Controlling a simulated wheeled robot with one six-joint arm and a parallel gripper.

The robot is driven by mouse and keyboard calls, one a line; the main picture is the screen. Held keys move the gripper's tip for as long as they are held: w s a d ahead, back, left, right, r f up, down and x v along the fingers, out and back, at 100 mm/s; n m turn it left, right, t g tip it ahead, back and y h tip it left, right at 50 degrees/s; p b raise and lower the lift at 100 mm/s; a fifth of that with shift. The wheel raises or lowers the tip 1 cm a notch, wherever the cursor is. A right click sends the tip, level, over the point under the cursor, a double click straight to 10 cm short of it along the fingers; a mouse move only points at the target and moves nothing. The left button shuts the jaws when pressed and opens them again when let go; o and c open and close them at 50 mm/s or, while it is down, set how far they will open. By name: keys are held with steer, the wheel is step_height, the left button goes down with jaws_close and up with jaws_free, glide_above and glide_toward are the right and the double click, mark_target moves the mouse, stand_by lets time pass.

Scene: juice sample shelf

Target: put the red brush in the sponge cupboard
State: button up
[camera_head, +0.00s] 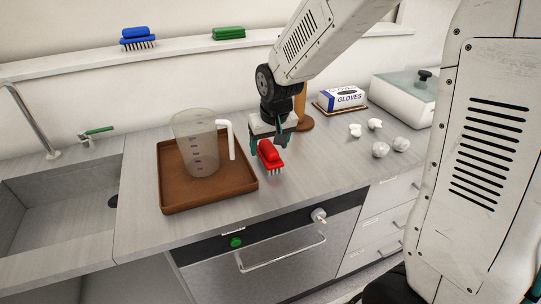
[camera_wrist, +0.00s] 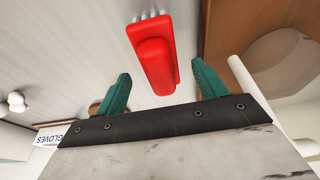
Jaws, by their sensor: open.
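The red brush (camera_head: 269,155) is on the grey worktop, just right of the brown tray, with its pale bristles showing toward the front. My gripper (camera_head: 272,148) is over it from above and behind. In the wrist view the red brush (camera_wrist: 153,55) lies ahead of and partly between the two green fingers of my gripper (camera_wrist: 157,92), with a gap on each side. The jaws are open and hold nothing. I cannot tell whether the brush rests fully on the worktop. No cupboard marked for sponges can be made out.
A brown tray (camera_head: 168,200) holds a clear jug (camera_head: 197,150) close left of my gripper. A glove box (camera_head: 341,97), crumpled white pieces (camera_head: 380,149) and a lidded container (camera_head: 404,98) stand right. A shelf (camera_head: 185,52) holds blue (camera_head: 137,36) and green (camera_head: 229,33) brushes. A sink (camera_head: 60,200) is left.

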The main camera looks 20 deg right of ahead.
steer(key=shift+x, duration=1.45)
steer(key=c, duration=1.2)
steer(key=shift+r, duration=0.1)
